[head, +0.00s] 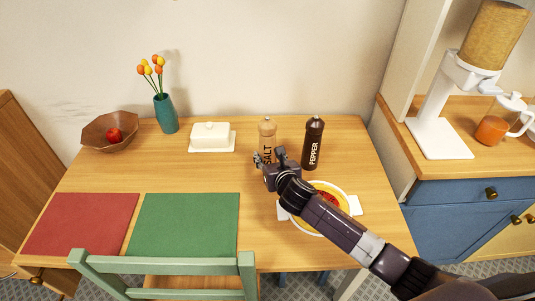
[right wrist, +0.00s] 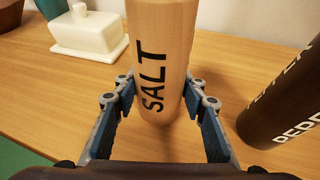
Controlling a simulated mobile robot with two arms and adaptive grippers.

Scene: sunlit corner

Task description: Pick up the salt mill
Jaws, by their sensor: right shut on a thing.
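The salt mill (head: 267,130) is light wood with dark SALT lettering and stands upright at the back of the table. It also fills the top middle of the right wrist view (right wrist: 165,45). My right gripper (head: 269,159) is shut on the salt mill low on its body, with one blue-padded finger on each side in the right wrist view (right wrist: 158,90). The gripper hides the mill's lower part in the head view. I cannot tell whether its base touches the table. My left gripper is not in view.
The dark pepper mill (head: 313,143) stands close on the right. A white butter dish (head: 211,138) is on the left. A plate (head: 347,190) with food lies partly under my right arm. A teal vase (head: 166,114) and wooden bowl (head: 97,133) stand further left.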

